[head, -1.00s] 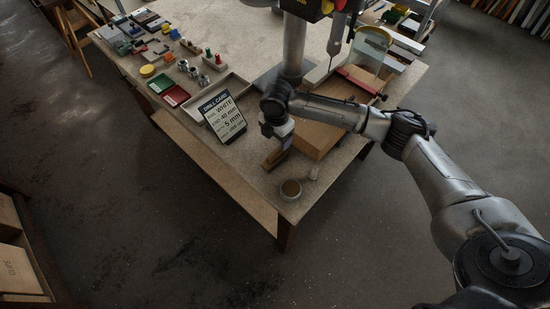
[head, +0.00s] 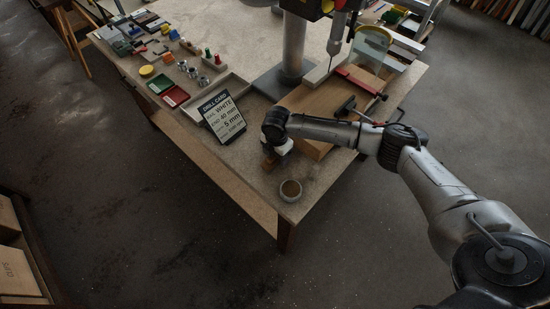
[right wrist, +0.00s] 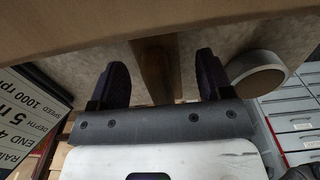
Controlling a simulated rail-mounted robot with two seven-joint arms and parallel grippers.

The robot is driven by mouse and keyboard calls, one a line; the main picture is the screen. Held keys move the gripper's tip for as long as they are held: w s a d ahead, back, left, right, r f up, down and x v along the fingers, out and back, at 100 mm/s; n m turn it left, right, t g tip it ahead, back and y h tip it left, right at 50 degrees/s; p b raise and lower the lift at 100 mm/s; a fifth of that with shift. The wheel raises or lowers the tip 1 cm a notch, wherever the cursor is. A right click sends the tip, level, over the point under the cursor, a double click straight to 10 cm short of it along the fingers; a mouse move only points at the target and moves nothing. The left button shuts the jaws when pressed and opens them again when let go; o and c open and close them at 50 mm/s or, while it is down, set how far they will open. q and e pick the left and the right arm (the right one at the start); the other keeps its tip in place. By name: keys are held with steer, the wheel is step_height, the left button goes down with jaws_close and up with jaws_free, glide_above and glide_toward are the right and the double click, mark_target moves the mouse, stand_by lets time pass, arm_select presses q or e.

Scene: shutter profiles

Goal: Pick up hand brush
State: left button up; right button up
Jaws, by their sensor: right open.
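The hand brush (head: 267,162) is a small brown wooden piece near the front corner of the workbench, mostly covered by my right gripper in the head view. In the right wrist view its brown wooden body (right wrist: 155,66) lies between the two dark fingers. My right gripper (right wrist: 162,80) is open, with a gap on each side of the wood. In the head view the gripper (head: 272,155) is low over the bench at the brush. The brush's bristles are hidden. My left gripper is not in view.
A round cup (head: 290,191) stands close to the gripper, toward the bench corner; it also shows in the wrist view (right wrist: 257,73). A drill card (head: 222,118) leans to the left. A wooden board (head: 318,104) lies behind, under the drill press (head: 294,45).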

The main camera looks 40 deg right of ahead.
steer(key=c, duration=1.1)
steer(key=shift+o, duration=0.2)
steer(key=shift+r, duration=0.1)
step_height(320, 180, up, 10)
steer(key=shift+p, duration=0.5)
steer(key=o, duration=0.4)
steer(key=shift+c, duration=1.3)
